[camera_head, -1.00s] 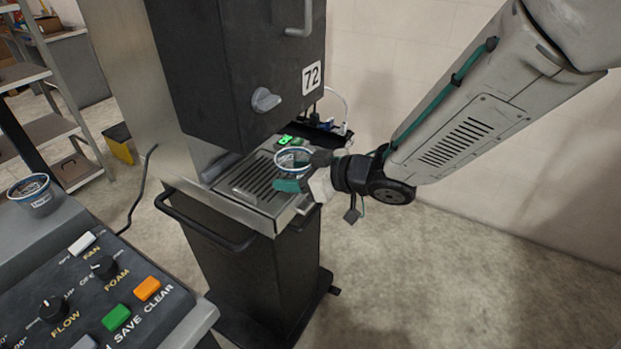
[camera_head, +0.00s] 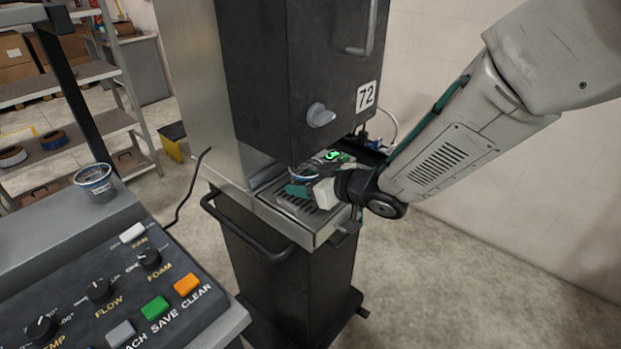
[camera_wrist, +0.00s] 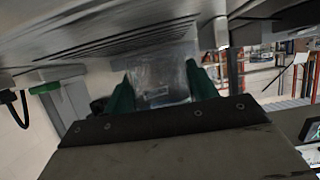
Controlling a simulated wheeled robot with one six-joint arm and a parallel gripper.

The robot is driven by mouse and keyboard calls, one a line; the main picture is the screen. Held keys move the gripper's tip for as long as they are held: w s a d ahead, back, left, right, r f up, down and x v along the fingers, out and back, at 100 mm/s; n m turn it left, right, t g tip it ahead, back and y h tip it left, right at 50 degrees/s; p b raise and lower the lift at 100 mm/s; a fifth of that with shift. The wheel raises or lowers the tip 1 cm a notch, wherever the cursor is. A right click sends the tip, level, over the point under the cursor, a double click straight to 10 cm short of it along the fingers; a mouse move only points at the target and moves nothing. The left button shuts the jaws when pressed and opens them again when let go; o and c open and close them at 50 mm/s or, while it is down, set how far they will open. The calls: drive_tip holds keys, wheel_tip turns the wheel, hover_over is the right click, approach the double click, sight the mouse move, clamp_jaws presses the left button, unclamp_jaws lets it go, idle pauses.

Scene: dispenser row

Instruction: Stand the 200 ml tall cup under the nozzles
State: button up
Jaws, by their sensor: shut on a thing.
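A clear cup with a blue rim (camera_head: 303,173) is held over the drip tray (camera_head: 264,199), close below the dark dispenser body (camera_head: 290,80), which hides part of it. My gripper (camera_head: 306,190) is shut on this cup. In the wrist view, the clear cup (camera_wrist: 162,80) sits between two green fingers, close to the slotted grate; I cannot tell whether it touches. Its size marking is not readable. The nozzles are not visible in the head view.
Another clear blue-rimmed cup (camera_head: 93,184) stands on the grey control console (camera_head: 50,235) at left. A handle bar (camera_head: 245,235) juts out before the dispenser. Shelves (camera_head: 85,125) stand at the far left.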

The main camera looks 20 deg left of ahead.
drive_tip(key=shift+f, duration=0.85)
idle(0.3)
drive_tip(key=o, duration=1)
